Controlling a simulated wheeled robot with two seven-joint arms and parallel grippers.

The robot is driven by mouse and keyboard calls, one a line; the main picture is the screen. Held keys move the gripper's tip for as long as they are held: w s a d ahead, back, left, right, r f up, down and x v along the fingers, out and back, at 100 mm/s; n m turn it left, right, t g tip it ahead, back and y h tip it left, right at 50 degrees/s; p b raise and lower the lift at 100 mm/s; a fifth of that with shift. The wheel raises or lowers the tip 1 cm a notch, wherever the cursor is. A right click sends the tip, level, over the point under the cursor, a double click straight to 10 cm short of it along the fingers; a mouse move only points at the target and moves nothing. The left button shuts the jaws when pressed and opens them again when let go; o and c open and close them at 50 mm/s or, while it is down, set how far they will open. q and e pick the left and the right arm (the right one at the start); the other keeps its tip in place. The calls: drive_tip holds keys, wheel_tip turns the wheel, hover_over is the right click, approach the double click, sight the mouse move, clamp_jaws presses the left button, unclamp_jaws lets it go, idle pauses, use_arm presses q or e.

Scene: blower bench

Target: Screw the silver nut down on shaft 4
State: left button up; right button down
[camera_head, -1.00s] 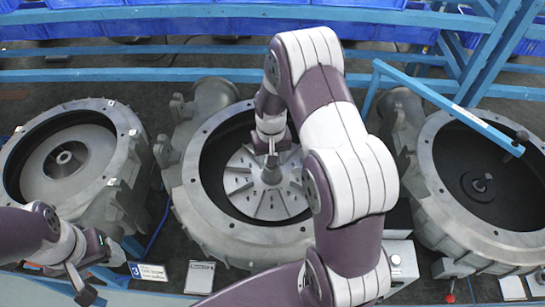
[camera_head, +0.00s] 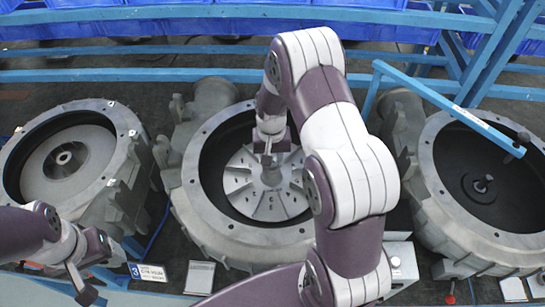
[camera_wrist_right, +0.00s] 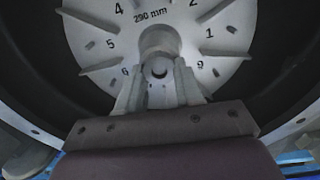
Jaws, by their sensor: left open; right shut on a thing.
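The middle blower housing (camera_head: 185,190) holds a grey finned impeller (camera_head: 240,180), marked "290 mm" in the right wrist view (camera_wrist_right: 105,45). My right gripper (camera_head: 268,160) reaches down over the hub at its centre. In the right wrist view its two fingers (camera_wrist_right: 159,95) stand either side of a small round silver piece, which I take for the silver nut (camera_wrist_right: 160,69), at the hub. The fingers are shut on it. The nut's thread and height on the shaft are hidden. My left gripper (camera_head: 84,290) is open and empty at the lower left, away from the housing.
A housing with a pale disc (camera_head: 75,165) stands at the left. Another with a bare dark interior and short shaft (camera_head: 483,184) stands at the right. A blue jib bar (camera_head: 450,108) slants over the right housing. Blue bins (camera_head: 270,25) line the back.

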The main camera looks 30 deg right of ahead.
drive_tip(key=m, duration=0.6)
drive_tip(key=shift+s+a+f, duration=0.1)
drive_tip(key=shift+s+f, duration=0.05)
drive_tip(key=shift+s, duration=0.1)
drive_tip(key=m, duration=0.8)
drive_tip(key=shift+a, duration=0.15)
drive_tip(key=m, duration=0.4)
drive_tip(key=shift+w+a, duration=0.15)
drive_tip(key=shift+a, duration=0.1)
drive_tip(key=c, duration=1)
unclamp_jaws()
drive_tip(key=shift+d, duration=0.15)
drive_tip(key=shift+d, duration=0.1)
